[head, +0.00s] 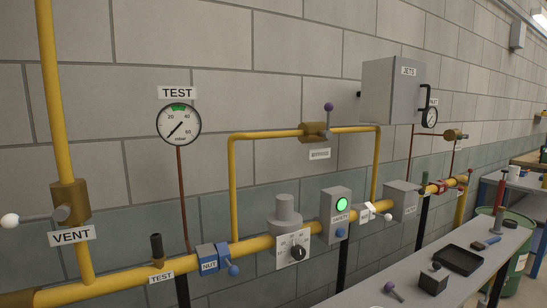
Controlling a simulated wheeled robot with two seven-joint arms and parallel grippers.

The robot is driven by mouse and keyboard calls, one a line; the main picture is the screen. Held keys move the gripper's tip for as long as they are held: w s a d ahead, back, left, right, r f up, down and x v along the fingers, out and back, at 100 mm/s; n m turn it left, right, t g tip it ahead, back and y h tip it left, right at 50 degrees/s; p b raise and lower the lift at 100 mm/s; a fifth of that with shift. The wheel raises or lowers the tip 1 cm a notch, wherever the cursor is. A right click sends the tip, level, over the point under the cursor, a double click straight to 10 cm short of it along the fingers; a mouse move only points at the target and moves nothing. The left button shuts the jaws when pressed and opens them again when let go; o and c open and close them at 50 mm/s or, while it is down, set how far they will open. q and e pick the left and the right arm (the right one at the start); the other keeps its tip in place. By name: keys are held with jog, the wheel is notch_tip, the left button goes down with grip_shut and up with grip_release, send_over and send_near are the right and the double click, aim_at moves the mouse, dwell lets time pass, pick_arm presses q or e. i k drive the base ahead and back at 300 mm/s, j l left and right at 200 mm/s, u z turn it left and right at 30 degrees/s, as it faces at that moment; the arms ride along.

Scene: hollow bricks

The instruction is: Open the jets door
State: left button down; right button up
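The grey box labelled JETS (392,91) is mounted on the block wall, right of the middle in the head view. Its door faces right toward me and looks shut. A black bar handle (424,97) stands off the door's right side. Neither of my grippers shows in the head view.
A yellow pipe (256,244) runs along the wall with a VENT valve (71,203), a SAFETY box (336,214) and a dial. The TEST gauge (179,124) hangs at left. A grey bench (452,284) with a black tray (458,259) stands below the box.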

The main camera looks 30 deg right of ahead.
aim_at(409, 79)
jog(key=z, duration=1.75)
